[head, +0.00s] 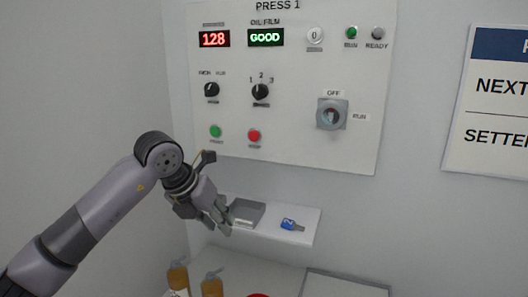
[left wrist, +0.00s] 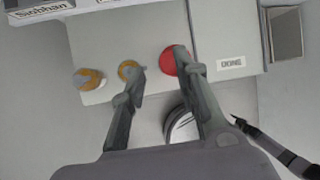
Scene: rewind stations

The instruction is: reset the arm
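My left gripper (head: 222,222) hangs in front of the left end of a small white shelf, below the control panel (head: 290,130) marked PRESS 1. In the left wrist view its two fingers (left wrist: 160,62) are spread apart, with nothing held between them. The gripper is beside a grey box (head: 247,212) on the shelf; I cannot tell whether they touch. My right gripper is in neither view.
A blue-tagged item (head: 292,225) lies on the shelf (head: 308,228). Below are two tan-topped objects (head: 178,277) (head: 212,285), a red round object (left wrist: 168,62) and a surface labelled DONE (left wrist: 231,63). A sign (head: 490,105) hangs at right.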

